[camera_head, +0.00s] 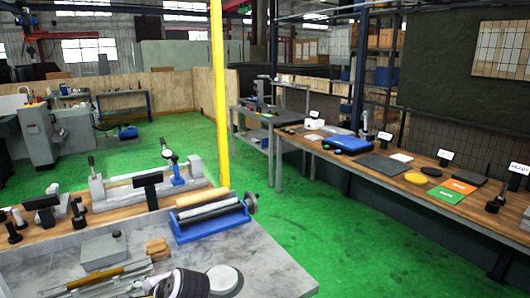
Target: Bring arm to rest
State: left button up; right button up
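Neither of my grippers can be made out in the head view. A dark rounded part with pale edges shows at the bottom edge, left of the middle, over the grey bench top (275,270). It may be part of my own arm, but its fingers, if any, are not visible. No object is seen held.
The near bench carries a blue stand with rollers (210,217), a grey block (103,250) and several tools. A yellow post (219,100) rises behind it. A long wooden table (400,185) with mats and small items stands right. Green floor (290,235) lies clear between.

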pick_arm(q)
jog(key=s+f+n+h, duration=0.2)
jog(key=s+f, duration=0.3)
jog(key=f, duration=0.2)
jog(key=s+d+f+n+h, duration=0.2)
jog(key=s+d, duration=0.1)
jog(key=s, duration=0.5)
jog(key=s+d+f+n+g+h, duration=0.1)
jog(key=s+d+f+n+h, duration=0.15)
jog(key=s, duration=0.55)
jog(key=s+d+f+n+h, duration=0.1)
jog(key=s+d+f+h, duration=0.15)
jog(key=s, duration=0.55)
notch_tip(320, 180, down, 30)
jog(key=s+g+b, duration=0.1)
jog(key=g+b, duration=0.1)
jog(key=b, duration=0.1)
jog(key=s+a+f+b, duration=0.1)
jog(key=s+f, duration=0.7)
jog(key=s+a+f+b, duration=0.1)
jog(key=s+a+f, duration=0.1)
jog(key=s+f, duration=0.6)
jog(key=shift+s+a+f+g, duration=0.25)
jog(key=shift+s+f+g, duration=0.15)
jog(key=shift+f, duration=0.3)
pick_arm(e)
jog(key=f, duration=0.4)
jog(key=shift+w+a+f, duration=0.1)
jog(key=shift+w+f, duration=0.15)
jog(key=shift+f, duration=0.15)
